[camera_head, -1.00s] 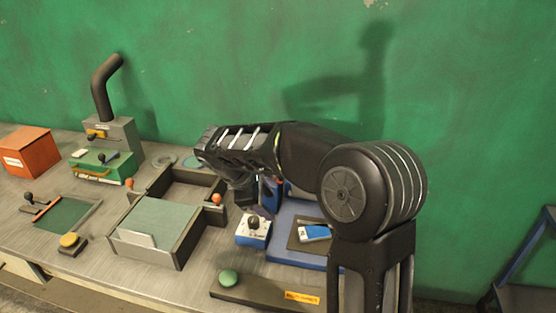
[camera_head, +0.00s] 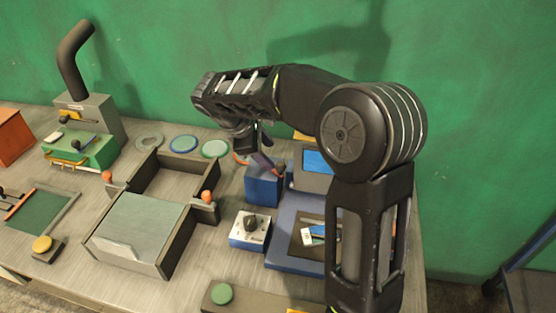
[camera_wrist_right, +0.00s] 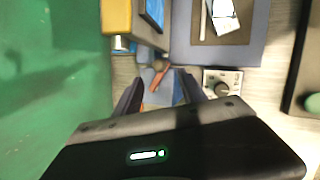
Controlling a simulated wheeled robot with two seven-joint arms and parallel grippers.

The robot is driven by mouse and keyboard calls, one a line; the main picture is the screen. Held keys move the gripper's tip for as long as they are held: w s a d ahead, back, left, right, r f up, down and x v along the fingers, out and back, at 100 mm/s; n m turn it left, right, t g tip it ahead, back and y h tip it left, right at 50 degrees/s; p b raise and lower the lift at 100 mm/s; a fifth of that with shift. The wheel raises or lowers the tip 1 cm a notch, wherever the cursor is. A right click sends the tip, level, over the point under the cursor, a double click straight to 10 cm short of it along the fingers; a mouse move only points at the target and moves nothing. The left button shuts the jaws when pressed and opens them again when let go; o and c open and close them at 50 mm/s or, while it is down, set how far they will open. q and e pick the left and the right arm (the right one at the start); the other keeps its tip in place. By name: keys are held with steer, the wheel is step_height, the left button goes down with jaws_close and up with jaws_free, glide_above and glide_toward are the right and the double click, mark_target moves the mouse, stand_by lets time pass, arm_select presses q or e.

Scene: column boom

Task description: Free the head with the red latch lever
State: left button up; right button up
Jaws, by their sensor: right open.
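My right gripper (camera_head: 264,160) hangs over the back of the bench, just above a blue block (camera_head: 262,188), with its fingers pointing down. It also shows in the right wrist view (camera_wrist_right: 160,92), open, its two dark fingers apart. A red lever (camera_wrist_right: 159,77) lies between and just beyond the fingertips, over a blue surface; I see no contact with it. In the head view a small dark reddish lever end (camera_head: 281,169) shows at the block's top right, partly behind the fingers. My left gripper is not in view.
Right of the block stands a grey unit with a blue screen (camera_head: 318,161). In front are a white-and-blue knob box (camera_head: 250,230) and a blue tray (camera_head: 285,258). A walled fixture (camera_head: 178,240) with orange-tipped levers stands to the left. Round discs (camera_head: 183,144) lie behind it.

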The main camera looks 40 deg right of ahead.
mark_target(279, 164)
steer(key=shift+x, duration=3.95)
jaws_close()
